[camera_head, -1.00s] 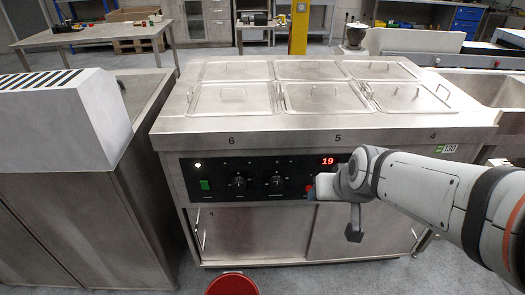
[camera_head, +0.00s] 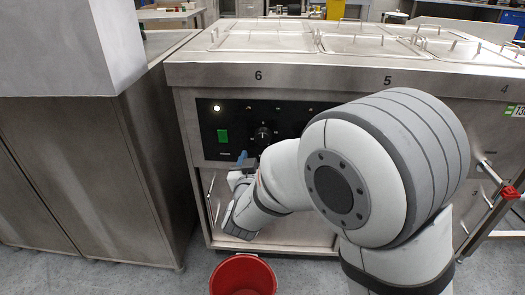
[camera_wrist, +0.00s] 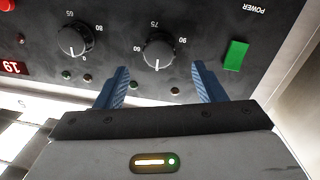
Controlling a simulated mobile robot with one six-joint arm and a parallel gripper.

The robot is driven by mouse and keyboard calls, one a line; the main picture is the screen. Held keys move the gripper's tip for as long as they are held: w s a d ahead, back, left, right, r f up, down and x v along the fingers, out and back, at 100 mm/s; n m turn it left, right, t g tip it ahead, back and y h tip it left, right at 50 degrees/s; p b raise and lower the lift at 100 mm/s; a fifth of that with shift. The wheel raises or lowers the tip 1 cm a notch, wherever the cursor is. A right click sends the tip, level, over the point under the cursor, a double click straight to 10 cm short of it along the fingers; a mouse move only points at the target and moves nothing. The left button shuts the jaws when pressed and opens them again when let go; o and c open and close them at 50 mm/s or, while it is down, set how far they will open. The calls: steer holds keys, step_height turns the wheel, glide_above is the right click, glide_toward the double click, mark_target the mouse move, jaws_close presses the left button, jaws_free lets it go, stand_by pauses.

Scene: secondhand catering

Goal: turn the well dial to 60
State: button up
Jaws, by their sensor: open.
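The black control panel (camera_head: 235,122) is on the front of the steel warmer. One black dial (camera_head: 263,135) is beside the green power switch (camera_head: 222,136). In the upside-down wrist view, this dial (camera_wrist: 158,52) has a white pointer line and numbers including 75 and 90. A second dial (camera_wrist: 73,40) is to its left; my arm hides it in the head view. My gripper (camera_wrist: 160,66) is open, its blue fingers spread on either side of the first dial's lower area, apparently short of gripping it. The red display (camera_wrist: 12,67) shows 19, upside down.
A red bucket (camera_head: 243,275) stands on the floor before the warmer. A steel cabinet (camera_head: 90,165) is close on the left. Lidded wells (camera_head: 262,41) cover the warmer top. A red button (camera_wrist: 7,5) is at the wrist view's corner.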

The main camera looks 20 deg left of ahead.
mark_target(263, 141)
steer(key=w, duration=0.2)
steer(key=w+b, duration=0.1)
steer(key=w, duration=0.1)
steer(key=w+a, duration=0.1)
steer(key=w, duration=0.1)
steer(key=shift+w, duration=0.4)
steer(key=shift+c, duration=0.4)
steer(key=c, duration=0.9)
